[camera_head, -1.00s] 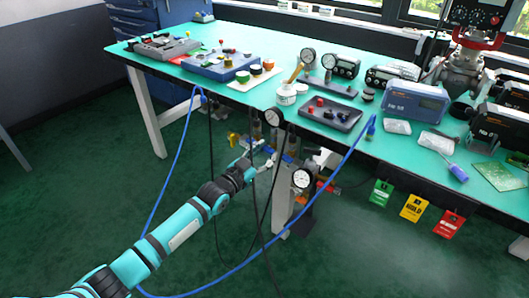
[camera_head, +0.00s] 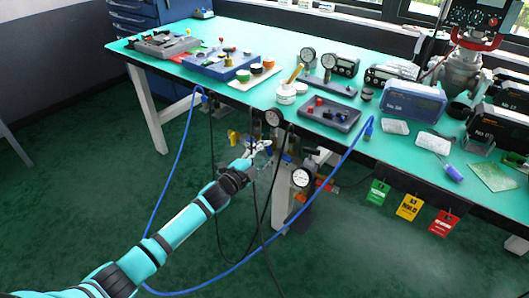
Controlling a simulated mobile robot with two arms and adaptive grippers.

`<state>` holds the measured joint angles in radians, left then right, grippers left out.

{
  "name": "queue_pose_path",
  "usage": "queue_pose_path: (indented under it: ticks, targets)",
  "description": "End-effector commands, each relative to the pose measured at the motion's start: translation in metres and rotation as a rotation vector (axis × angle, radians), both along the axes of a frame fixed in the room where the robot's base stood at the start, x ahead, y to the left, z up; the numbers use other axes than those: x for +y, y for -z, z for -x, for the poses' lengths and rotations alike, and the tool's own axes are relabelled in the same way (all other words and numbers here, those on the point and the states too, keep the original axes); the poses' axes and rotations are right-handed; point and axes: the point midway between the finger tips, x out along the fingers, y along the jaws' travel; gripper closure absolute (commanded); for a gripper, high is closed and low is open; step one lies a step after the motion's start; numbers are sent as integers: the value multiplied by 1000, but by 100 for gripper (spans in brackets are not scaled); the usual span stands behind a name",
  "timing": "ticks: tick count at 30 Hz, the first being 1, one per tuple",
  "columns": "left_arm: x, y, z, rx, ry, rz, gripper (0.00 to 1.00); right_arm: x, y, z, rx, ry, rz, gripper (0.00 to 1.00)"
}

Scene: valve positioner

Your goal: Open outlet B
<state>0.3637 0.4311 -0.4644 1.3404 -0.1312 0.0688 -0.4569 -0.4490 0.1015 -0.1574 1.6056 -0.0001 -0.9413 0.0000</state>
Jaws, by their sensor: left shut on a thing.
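A valve manifold (camera_head: 287,158) with blue fittings hangs under the front edge of the bench. A yellow handle (camera_head: 233,138) shows at its left end, a red part (camera_head: 326,186) at its right. My left gripper (camera_head: 267,148) is in front of the manifold's left-middle part, right of the yellow handle. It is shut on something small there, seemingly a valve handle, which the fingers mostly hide. I cannot read which outlet is B or tell the handle's angle. My right gripper is not in view.
A round gauge (camera_head: 272,117) sits at the bench edge above the manifold, another gauge (camera_head: 302,177) below right. A blue hose (camera_head: 178,165) and black cables hang around my arm. Green, yellow and red tags (camera_head: 409,207) hang at right. The green bench (camera_head: 225,93) holds instruments.

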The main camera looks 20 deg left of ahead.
Motion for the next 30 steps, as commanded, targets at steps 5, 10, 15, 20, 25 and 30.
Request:
queue_pose_path:
  ticks: [5,10,15,20,25,30]
  targets:
    - [0,0,0,-53,0,-147,95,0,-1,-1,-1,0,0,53]
    - [0,0,0,-96,-1,-264,95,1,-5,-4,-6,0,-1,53]
    - [1,0,0,-128,-1,-351,95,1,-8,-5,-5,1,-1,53]
    - [1,0,0,-147,-1,-404,95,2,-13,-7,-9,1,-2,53]
    - [1,0,0,-156,-1,-432,95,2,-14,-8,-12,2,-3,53]
    - [1,0,0,-159,-1,-439,95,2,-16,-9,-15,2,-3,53]
